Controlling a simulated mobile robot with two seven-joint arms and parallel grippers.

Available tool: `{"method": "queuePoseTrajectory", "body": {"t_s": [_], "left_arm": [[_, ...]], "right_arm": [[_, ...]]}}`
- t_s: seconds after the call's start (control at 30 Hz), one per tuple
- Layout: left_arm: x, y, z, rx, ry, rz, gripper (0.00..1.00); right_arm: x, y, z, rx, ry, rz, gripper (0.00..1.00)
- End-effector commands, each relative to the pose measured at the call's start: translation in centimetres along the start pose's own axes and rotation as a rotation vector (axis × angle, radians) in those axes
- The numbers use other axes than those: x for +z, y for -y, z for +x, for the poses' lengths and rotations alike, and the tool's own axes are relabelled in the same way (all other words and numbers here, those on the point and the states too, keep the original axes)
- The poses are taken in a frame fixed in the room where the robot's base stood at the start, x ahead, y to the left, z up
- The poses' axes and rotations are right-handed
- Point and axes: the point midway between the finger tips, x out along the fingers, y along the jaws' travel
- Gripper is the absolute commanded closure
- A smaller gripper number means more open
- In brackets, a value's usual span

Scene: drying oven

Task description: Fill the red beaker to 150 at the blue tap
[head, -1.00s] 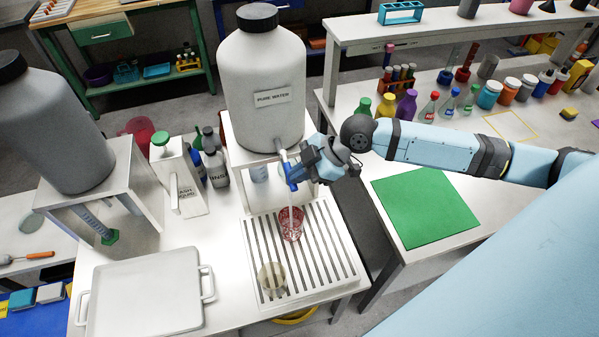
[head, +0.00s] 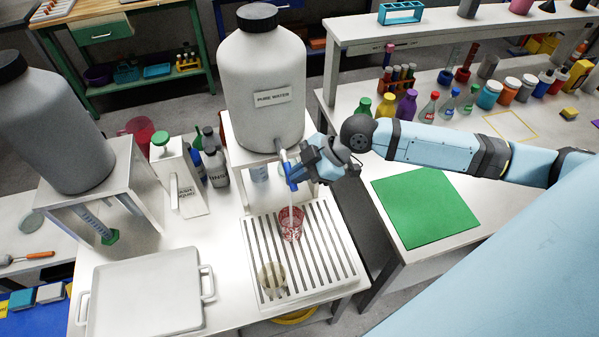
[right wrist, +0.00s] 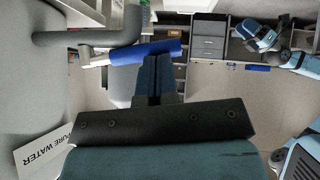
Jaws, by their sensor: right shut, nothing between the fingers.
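The red beaker (head: 290,223) stands upright on the slatted drain rack, under the spout of the pure water tank (head: 263,85). A pale stream runs down from the spout into the beaker. The liquid level and the marks are too small to read. The blue tap handle (head: 297,174) is at the tank's spout; it also shows in the right wrist view (right wrist: 147,52). My right gripper (head: 308,165) is shut and empty, its fingertips right at the blue handle. In the right wrist view the closed fingers (right wrist: 153,68) meet the handle's lower edge. My left gripper is out of view.
A clear beaker (head: 271,280) stands on the drain rack (head: 325,255) in front of the red one. A white tray (head: 145,295) lies to the left. A wash bottle and small bottles stand behind. A green mat (head: 428,207) lies on the right bench.

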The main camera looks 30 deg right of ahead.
Motion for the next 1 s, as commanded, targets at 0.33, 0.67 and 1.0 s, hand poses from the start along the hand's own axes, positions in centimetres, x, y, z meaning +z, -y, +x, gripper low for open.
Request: {"method": "queuePoseTrajectory", "body": {"t_s": [0.33, 0.67, 1.0], "left_arm": [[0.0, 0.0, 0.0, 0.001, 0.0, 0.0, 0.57], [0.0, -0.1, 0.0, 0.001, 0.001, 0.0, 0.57], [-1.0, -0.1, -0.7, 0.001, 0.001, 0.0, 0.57]], "right_arm": [[0.0, 0.1, 0.0, -0.001, -0.001, 0.0, 1.0], [-0.1, 0.1, 0.0, -0.001, -0.001, 0.0, 1.0], [-1.0, -0.2, -0.9, 0.0, -0.001, 0.0, 1.0]]}}
